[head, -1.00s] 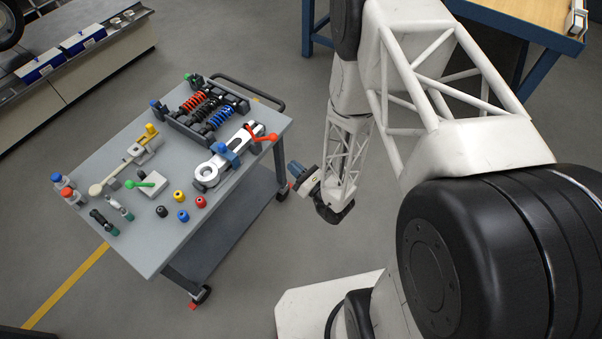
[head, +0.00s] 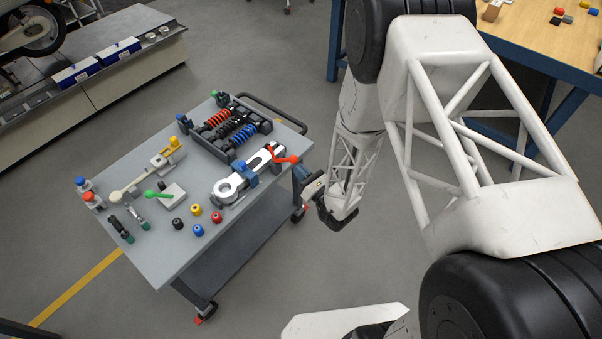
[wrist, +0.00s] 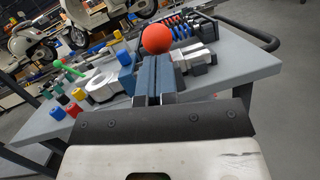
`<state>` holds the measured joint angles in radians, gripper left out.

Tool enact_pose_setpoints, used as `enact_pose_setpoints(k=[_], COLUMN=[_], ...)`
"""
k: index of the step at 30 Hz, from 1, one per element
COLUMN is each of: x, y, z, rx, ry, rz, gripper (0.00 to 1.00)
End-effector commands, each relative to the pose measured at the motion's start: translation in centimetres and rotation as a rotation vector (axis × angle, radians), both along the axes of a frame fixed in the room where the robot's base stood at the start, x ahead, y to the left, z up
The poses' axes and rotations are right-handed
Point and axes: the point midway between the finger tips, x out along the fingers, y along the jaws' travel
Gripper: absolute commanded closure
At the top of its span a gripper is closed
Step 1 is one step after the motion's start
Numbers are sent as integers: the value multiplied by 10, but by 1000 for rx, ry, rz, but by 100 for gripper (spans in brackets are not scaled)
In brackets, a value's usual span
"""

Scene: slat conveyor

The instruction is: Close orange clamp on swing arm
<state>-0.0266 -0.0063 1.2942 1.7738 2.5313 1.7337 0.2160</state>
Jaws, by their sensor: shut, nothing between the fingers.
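The silver swing arm (head: 226,189), with a ring at one end, lies along the right side of the cart top; it also shows in the wrist view (wrist: 105,88). A blue clamp (head: 243,172) sits across its middle. The orange clamp (head: 283,159) is at its far right end, its lever pointing out toward the cart edge. In the wrist view the round orange lever end (wrist: 157,39) is just beyond my fingertips. My gripper (head: 302,173) is shut and empty beside the cart edge, close to the lever; its blue fingers (wrist: 159,70) are together. Whether they touch the lever cannot be told.
A black rack with red, black and blue springs (head: 229,126) stands behind the swing arm. A green-handled clamp (head: 160,195) and several coloured knobs lie to the left. A black push handle (head: 275,112) sticks out past the cart's back right.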

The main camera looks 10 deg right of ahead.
Motion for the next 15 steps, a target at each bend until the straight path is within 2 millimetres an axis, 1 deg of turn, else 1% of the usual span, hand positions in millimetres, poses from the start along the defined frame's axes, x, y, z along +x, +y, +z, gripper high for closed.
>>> enact_pose_setpoints(k=[10, 15], x=[0, 1], y=[0, 1], z=[1, 4], rx=[-4, -22], ry=[3, 20], rz=[1, 1], gripper=[100, 100])
